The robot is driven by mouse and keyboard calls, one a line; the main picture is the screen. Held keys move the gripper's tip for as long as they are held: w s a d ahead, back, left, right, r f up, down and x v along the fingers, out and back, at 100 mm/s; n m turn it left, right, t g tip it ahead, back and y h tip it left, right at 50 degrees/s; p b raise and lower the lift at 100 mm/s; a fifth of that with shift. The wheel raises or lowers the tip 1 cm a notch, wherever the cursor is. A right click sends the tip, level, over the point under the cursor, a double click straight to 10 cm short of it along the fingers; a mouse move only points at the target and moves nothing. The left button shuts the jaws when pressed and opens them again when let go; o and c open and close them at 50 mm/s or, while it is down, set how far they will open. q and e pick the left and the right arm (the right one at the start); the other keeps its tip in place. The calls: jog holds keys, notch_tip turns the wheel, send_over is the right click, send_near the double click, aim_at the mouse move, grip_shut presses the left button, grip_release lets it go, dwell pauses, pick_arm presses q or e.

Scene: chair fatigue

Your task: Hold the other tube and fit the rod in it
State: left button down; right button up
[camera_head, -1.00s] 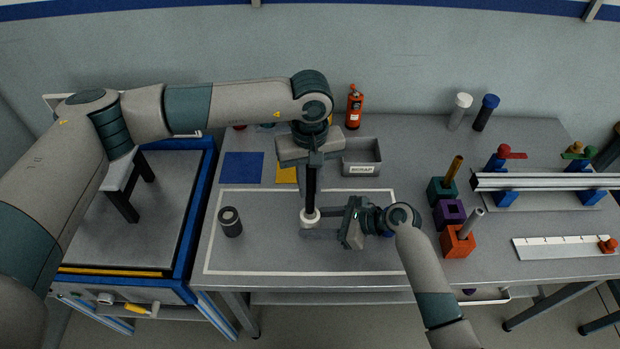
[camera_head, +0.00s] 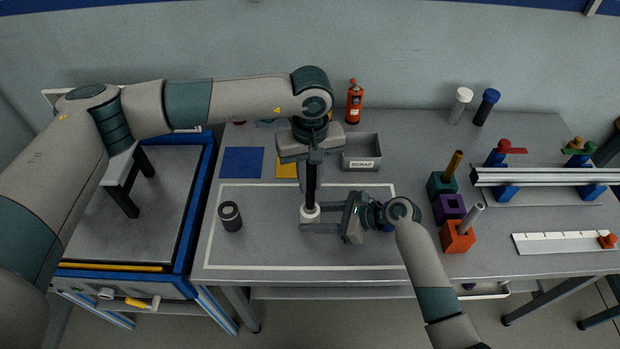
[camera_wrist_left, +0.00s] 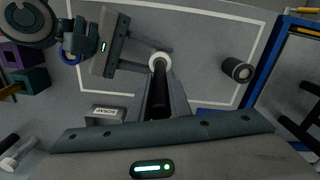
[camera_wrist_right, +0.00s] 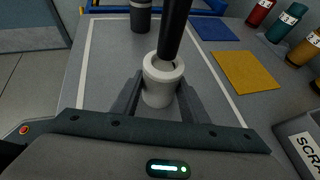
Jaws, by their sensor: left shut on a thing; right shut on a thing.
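A black rod (camera_head: 311,188) hangs upright below my left gripper (camera_head: 311,167), which is shut on it. A white tube (camera_head: 310,215) stands on the table below the rod, with my right gripper (camera_head: 319,222) shut around it from the side. In the right wrist view, the rod (camera_wrist_right: 173,30) reaches down to the open top of the tube (camera_wrist_right: 160,90), its lower end within the rim. I cannot tell how deep it sits. The left wrist view shows the rod (camera_wrist_left: 160,98) lined up over the tube (camera_wrist_left: 159,60). A dark grey tube (camera_head: 230,217) stands apart to the left.
A grey scrap bin (camera_head: 361,154) is behind the grippers. Coloured blocks, including a purple one (camera_head: 449,208), and a rail fixture (camera_head: 545,177) are to the right. Blue (camera_head: 242,162) and yellow (camera_head: 287,167) squares lie behind. The front of the white-outlined area is clear.

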aim_at(310, 168)
pick_arm(q)
jog(key=shift+f, duration=4)
jog(key=c, duration=1.6)
grip_release()
jog(key=shift+o, duration=0.2)
jog(key=shift+r, duration=0.1)
notch_tip(310, 168, up, 12)
jog(key=shift+f, duration=0.1)
pick_arm(e)
jog(key=o, duration=0.9)
